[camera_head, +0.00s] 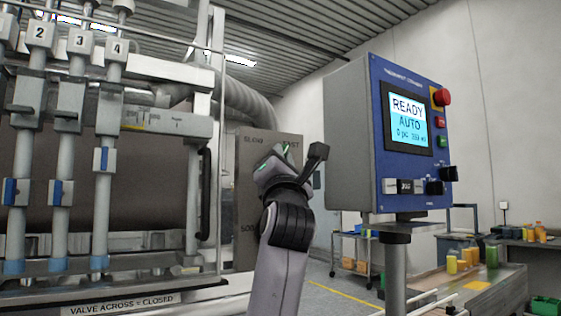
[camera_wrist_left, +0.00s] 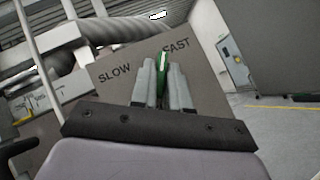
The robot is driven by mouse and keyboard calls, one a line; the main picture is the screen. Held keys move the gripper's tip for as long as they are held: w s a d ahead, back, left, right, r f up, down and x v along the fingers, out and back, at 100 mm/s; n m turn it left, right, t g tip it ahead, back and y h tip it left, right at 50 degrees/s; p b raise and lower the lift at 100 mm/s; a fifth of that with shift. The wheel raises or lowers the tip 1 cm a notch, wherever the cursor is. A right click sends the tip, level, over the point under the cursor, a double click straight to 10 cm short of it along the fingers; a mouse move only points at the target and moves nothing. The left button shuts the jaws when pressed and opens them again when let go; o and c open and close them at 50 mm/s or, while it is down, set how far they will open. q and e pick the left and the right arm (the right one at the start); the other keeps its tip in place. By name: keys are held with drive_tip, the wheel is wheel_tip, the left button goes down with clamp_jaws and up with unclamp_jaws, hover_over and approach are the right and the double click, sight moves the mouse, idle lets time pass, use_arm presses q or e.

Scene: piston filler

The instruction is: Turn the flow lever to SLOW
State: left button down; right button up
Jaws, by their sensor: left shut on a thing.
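The flow panel is a brown-grey plate (camera_head: 247,185) with SLOW at its upper left and FAST, partly covered, at its upper right. The same plate shows in the left wrist view (camera_wrist_left: 105,95) with both words readable. My left gripper (camera_head: 270,158) is in front of the plate. In the left wrist view its two grey fingers (camera_wrist_left: 163,82) are shut on the green flow lever (camera_wrist_left: 162,75). The lever's visible end points up the picture, nearer FAST than SLOW. Its pivot is hidden behind the fingers. My right gripper is in neither view.
A blue control box (camera_head: 409,165) on a post stands right of my left arm; its screen reads READY and AUTO. The filler's pipes and valves (camera_head: 70,140) fill the left. A conveyor (camera_head: 500,290) with bottles is at lower right.

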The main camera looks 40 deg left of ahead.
use_arm(q)
drive_tip(key=shift+w+d+r+n+g+y+p, duration=0.15)
drive_tip(key=shift+n+g+y+p, duration=1.55)
drive_tip(key=shift+n+g, duration=3.1)
drive_tip(key=shift+w+d+f+n+g+y+p, duration=0.2)
drive_tip(key=shift+n+g+y+p, duration=0.65)
drive_tip(key=shift+n+g+p, duration=3.7)
drive_tip(key=shift+w+a+r+n+g+y+p, duration=0.2)
drive_tip(key=shift+n+g+y, duration=1.05)
drive_tip(key=shift+n+g, duration=3.75)
drive_tip(key=n+t, duration=0.3)
drive_tip(key=n, duration=0.1)
drive_tip(key=shift+d+t, duration=0.15)
drive_tip(key=shift+t, duration=0.2)
drive_tip(key=c, duration=1.2)
unclamp_jaws()
